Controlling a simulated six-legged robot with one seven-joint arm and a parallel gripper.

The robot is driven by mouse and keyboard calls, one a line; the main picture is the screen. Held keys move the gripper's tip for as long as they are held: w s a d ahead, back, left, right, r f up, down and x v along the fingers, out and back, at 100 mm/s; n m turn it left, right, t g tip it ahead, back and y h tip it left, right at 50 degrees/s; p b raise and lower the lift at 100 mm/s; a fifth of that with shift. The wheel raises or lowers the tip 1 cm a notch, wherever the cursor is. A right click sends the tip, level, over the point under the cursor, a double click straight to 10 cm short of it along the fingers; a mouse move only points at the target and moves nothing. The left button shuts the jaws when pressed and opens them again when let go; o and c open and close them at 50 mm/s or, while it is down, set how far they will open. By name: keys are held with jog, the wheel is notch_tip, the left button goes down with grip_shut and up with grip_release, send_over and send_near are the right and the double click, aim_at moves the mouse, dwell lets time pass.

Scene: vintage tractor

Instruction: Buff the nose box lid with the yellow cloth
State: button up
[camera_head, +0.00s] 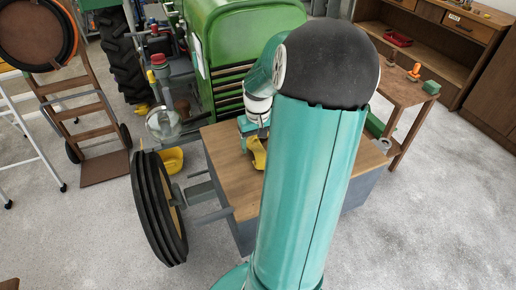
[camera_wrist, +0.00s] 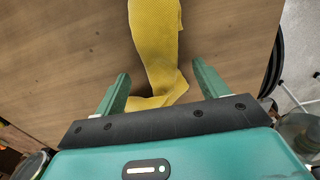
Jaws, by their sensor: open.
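The nose box lid (camera_head: 222,170) is a flat brown wooden top on a grey box at the tractor's front; my arm hides part of it. The yellow cloth (camera_head: 259,152) lies rumpled on the lid. In the wrist view the cloth (camera_wrist: 157,30) runs up from between my fingers to the top edge, over the bare wood of the lid (camera_wrist: 60,62). My gripper (camera_wrist: 160,77) is open above the lid, one green finger on each side of the cloth's near end. Whether the fingers touch the cloth, I cannot tell.
The green tractor (camera_head: 240,45) stands behind the box. A black front wheel (camera_head: 158,208) is left of it, near a yellow bowl-like thing (camera_head: 171,160). A wooden bench (camera_head: 405,92) with small tools stands at right. Grey floor is free at front right.

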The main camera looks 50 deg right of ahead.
jog(key=shift+f, duration=0.1)
jog(key=shift+f, duration=0.4)
jog(key=shift+c, duration=0.2)
grip_shut()
dwell(0.3)
notch_tip(320, 180, up, 12)
dwell(0.5)
